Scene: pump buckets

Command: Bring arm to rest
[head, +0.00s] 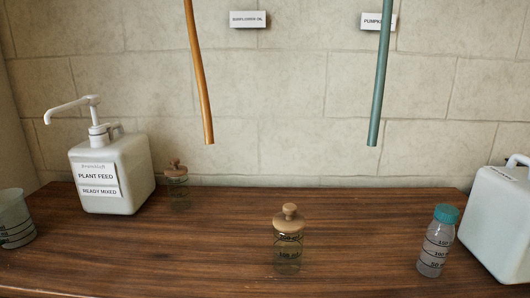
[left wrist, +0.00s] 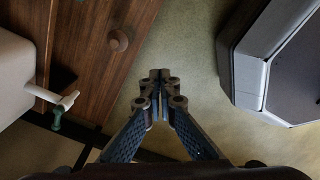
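My left gripper (left wrist: 159,76) shows in the left wrist view. Its two fingers meet at the tips, with nothing visible between them. It is over bare floor, apart from the wooden furniture at the upper left. Neither gripper shows in the head view, and my right gripper is in no view.
On the wooden counter (head: 190,245) stand a white pump container (head: 118,178), stoppered bottles (head: 288,252), a teal-capped bottle (head: 436,245), a beaker (head: 14,222) and a white jug (head: 500,220). Orange (head: 200,80) and green (head: 381,80) tubes hang above. A wooden knob (left wrist: 118,40) is near the gripper.

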